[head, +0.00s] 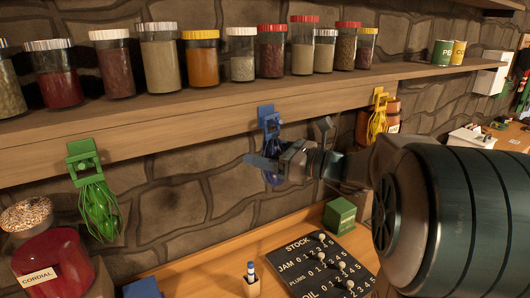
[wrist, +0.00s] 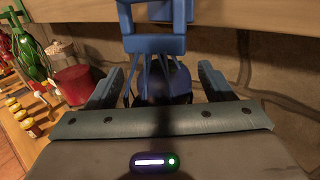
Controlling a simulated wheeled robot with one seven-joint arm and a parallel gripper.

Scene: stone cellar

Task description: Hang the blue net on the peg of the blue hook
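The blue hook (head: 268,116) is fixed to the front edge of the wooden shelf in the head view. It fills the top middle of the wrist view (wrist: 152,45). The blue net (head: 273,174) is right below it, and its strands run up to the hook's lower part; I cannot see clearly whether its loop sits on the peg. In the wrist view the net (wrist: 172,82) holds a dark blue round thing. My gripper (head: 290,150) is at the net. Its fingers stand apart on either side of the net, with gaps showing in the wrist view (wrist: 161,88).
A green hook (head: 83,160) with a green net (head: 99,210) is at left, and a yellow net (head: 377,120) hangs at right. Several jars stand on the shelf (head: 200,115). Below are a stock board (head: 315,268), a green box (head: 340,214) and a red cordial jar (head: 55,265).

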